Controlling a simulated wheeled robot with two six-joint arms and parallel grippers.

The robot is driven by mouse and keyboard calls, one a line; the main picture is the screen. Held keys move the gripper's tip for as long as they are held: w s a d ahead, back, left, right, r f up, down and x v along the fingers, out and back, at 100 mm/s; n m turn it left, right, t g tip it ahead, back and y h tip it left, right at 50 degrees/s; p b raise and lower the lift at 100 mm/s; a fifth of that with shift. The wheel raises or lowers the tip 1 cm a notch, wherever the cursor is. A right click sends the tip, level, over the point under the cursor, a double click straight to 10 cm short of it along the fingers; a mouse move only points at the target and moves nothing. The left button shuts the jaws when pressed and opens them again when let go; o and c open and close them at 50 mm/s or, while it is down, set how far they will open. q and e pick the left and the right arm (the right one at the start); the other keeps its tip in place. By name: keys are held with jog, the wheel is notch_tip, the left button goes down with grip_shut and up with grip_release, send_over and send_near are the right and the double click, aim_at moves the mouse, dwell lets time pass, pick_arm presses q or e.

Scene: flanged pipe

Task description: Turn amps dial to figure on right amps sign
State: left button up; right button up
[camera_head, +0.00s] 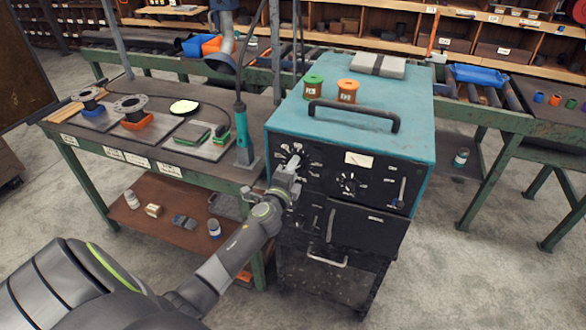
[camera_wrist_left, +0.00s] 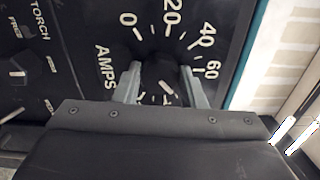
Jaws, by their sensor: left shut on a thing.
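The teal and black machine (camera_head: 350,103) stands in the middle of the head view. Its amps dial (camera_wrist_left: 158,72) is a dark knob with a white pointer mark, beside the AMPS lettering and the figures 0, 20, 40 and 60. My left gripper (camera_head: 291,172) is at the upper left of the machine's front. In the left wrist view, the left gripper (camera_wrist_left: 162,88) is shut on the amps dial, one finger on each side. Small white signs hang on the bench edge, the rightmost one (camera_head: 170,170) among them; their writing is too small to read. My right gripper is not in view.
A second dial (camera_head: 348,183) sits right of the gripper; a torch knob (camera_wrist_left: 18,72) shows in the left wrist view. A green-legged bench (camera_head: 90,128) with flanges and plates stands left. A carry handle (camera_head: 353,112) and two spools, green (camera_head: 313,86) and orange (camera_head: 347,91), top the machine.

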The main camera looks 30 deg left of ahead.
pick_arm(q)
jog(key=m+p, duration=0.1)
jog(key=m, duration=0.4)
jog(key=shift+m, duration=0.4)
dwell(0.4)
jog(key=o, duration=1)
jog(key=v, duration=1.7)
jog(key=shift+s+d+b, duration=0.15)
jog(key=shift+d+b, duration=0.05)
jog(key=shift+b, duration=0.25)
